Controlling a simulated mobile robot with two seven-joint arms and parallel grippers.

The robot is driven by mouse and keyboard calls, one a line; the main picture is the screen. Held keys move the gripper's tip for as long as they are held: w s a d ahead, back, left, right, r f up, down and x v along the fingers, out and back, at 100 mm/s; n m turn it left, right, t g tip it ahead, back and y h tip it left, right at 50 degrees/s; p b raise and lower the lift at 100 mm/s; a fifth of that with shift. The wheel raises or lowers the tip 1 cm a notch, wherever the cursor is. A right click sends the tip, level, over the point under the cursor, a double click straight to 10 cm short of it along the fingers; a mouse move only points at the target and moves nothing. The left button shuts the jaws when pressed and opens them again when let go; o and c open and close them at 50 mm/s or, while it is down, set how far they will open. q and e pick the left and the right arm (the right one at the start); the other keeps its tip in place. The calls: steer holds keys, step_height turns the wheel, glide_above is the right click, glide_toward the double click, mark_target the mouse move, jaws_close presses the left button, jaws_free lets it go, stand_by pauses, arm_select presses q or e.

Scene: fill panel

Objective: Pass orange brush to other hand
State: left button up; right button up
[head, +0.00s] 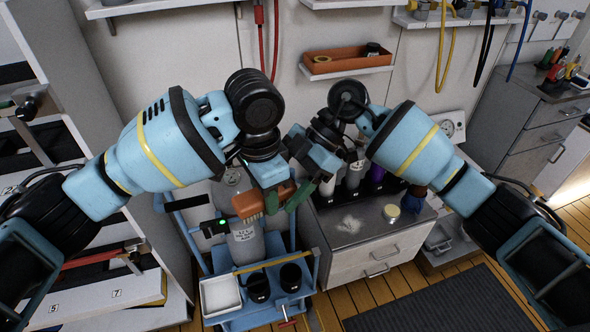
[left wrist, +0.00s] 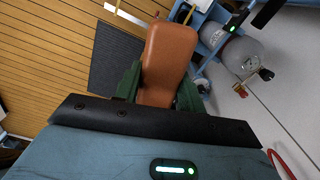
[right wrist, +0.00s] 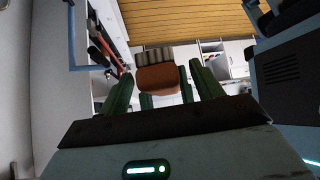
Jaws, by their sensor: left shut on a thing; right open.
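In the left wrist view the brush's smooth orange body (left wrist: 170,52) stands up between the green fingers (left wrist: 160,88). My right gripper (head: 302,190) is close by on the right, open and facing the brush. In the right wrist view the brush (right wrist: 158,78), with its striped bristle edge, shows between the spread fingers (right wrist: 162,80), apart from them. The left gripper's green fingertips show there too.
A blue cart (head: 255,312) with a gas cylinder (head: 245,243) stands below the grippers. A grey cabinet (head: 350,240) with bottles and a small jar on top is just right. White shelving (head: 110,298) is at left. A dark mat (head: 445,305) lies on the floor.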

steer(key=shift+s+a+f, duration=0.1)
steer(key=shift+a+f, duration=0.05)
steer(key=c, duration=0.9)
arm_select(q)
steer(key=o, duration=0.5)
arm_select(e)
steer(key=shift+c, duration=0.9)
arm_select(q)
steer(key=o, duration=0.6)
steer(key=shift+r, duration=0.1)
step_height(320, 180, up, 12)
steer(key=shift+f, duration=0.1)
steer(key=shift+d, duration=0.1)
